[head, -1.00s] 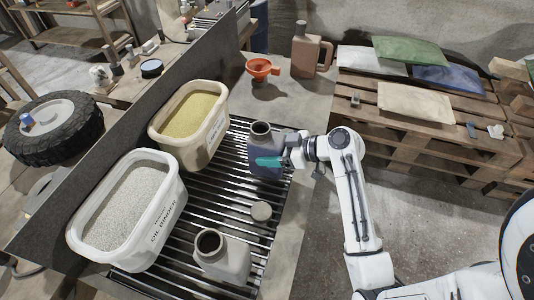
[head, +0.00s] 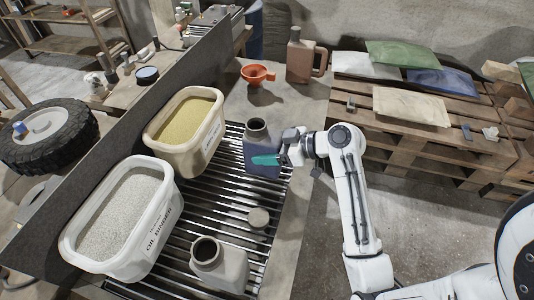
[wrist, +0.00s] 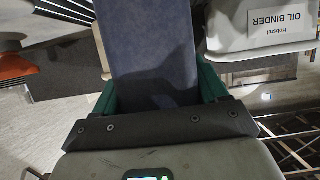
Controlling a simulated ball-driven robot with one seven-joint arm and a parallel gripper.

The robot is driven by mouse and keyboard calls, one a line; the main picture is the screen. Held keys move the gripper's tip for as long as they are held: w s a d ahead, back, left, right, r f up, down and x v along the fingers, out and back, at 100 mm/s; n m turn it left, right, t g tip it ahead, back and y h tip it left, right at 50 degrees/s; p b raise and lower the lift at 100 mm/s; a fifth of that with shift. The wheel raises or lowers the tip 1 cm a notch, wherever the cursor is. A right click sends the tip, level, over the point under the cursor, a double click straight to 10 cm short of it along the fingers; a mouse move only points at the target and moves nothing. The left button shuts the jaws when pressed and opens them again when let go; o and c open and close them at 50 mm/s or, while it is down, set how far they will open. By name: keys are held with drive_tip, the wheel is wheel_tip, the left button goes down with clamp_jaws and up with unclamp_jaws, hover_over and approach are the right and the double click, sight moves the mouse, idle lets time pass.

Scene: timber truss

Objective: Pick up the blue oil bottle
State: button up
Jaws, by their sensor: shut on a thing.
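The blue oil bottle (head: 262,160) stands upright, with its dark open neck uppermost, at the far right part of the slatted grate on the bench. My gripper (head: 268,160) reaches it from the right, with its teal fingers closed on the bottle's body. In the wrist view the blue bottle (wrist: 150,50) fills the middle between the two green fingers of my gripper (wrist: 157,90). The bottle's underside is hard to see, so I cannot tell how far it is clear of the grate.
A yellow-filled bin (head: 182,163) stands close left of the bottle, and a white oil binder bin (head: 165,235) nearer. A grey bottle (head: 228,268) and round cap (head: 258,218) are on the grate. An orange funnel (head: 257,75) and brown jug (head: 300,58) stand behind.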

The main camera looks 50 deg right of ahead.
drive_tip(key=s+a+r+p, duration=0.4)
drive_tip(key=s+a+r, duration=0.2)
drive_tip(key=s+r, duration=0.4)
drive_tip(key=shift+s+p, duration=0.4)
drive_tip(key=shift+s, duration=0.8)
drive_tip(key=shift+s, duration=0.1)
